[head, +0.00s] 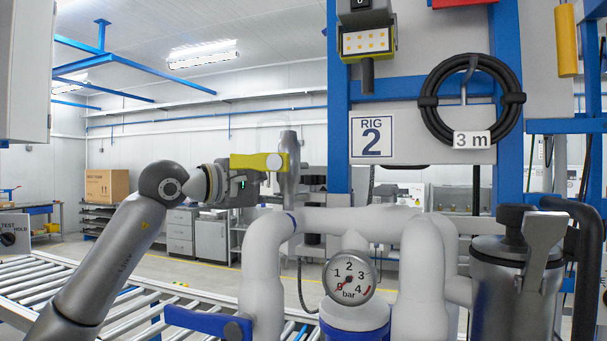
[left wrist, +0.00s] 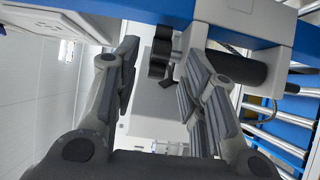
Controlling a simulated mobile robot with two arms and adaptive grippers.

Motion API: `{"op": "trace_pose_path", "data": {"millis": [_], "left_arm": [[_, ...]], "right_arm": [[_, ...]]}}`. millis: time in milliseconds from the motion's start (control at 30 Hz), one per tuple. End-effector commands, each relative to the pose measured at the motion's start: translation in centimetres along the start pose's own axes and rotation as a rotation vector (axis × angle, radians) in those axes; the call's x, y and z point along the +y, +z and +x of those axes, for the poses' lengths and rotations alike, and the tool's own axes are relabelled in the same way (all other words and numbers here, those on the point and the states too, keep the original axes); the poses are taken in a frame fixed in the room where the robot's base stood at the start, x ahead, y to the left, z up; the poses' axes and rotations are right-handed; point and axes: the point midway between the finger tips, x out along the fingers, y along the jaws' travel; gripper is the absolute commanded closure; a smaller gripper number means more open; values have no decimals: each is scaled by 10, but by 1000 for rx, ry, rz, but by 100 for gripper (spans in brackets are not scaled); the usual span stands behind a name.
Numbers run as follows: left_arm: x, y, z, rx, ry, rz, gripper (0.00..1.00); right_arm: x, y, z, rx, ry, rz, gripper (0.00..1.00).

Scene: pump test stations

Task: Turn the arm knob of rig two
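The rig two sign (head: 372,137) is on a white panel on the blue frame. My left gripper (head: 290,165) is left of this sign, above the white pipes, seen side-on. In the left wrist view my left gripper (left wrist: 160,55) has its fingers wide apart with nothing held. A dark, lobed knob-like part (left wrist: 158,68) shows between and beyond the fingertips, beside a blue beam; I cannot tell whether it is the arm knob. No clearly marked arm knob shows in the head view. My right gripper is not in view.
A pressure gauge (head: 350,277) sits on thick white pipes (head: 350,219) in front. A coiled black hose (head: 471,99) hangs on the rig, and a metal canister (head: 510,290) stands at right. A roller conveyor (head: 110,300) runs at lower left. A TEST/HOLD panel (head: 12,222) is at far left.

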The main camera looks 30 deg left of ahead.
Motion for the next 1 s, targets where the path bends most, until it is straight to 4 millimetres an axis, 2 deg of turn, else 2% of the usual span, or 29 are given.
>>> {"op": "trace_pose_path", "data": {"millis": [33,200,567,900,1000], "left_arm": [[2,1,9,-2,-1,-1,61],[2,0,28,0,1,0,61],[0,0,34,0,0,-1,61],[0,0,33,0,0,-1,100],[0,0,33,0,0,-1,100]], "right_arm": [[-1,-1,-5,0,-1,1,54],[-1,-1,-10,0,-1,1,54],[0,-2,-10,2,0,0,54],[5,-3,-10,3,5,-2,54],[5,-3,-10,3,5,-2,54]]}}
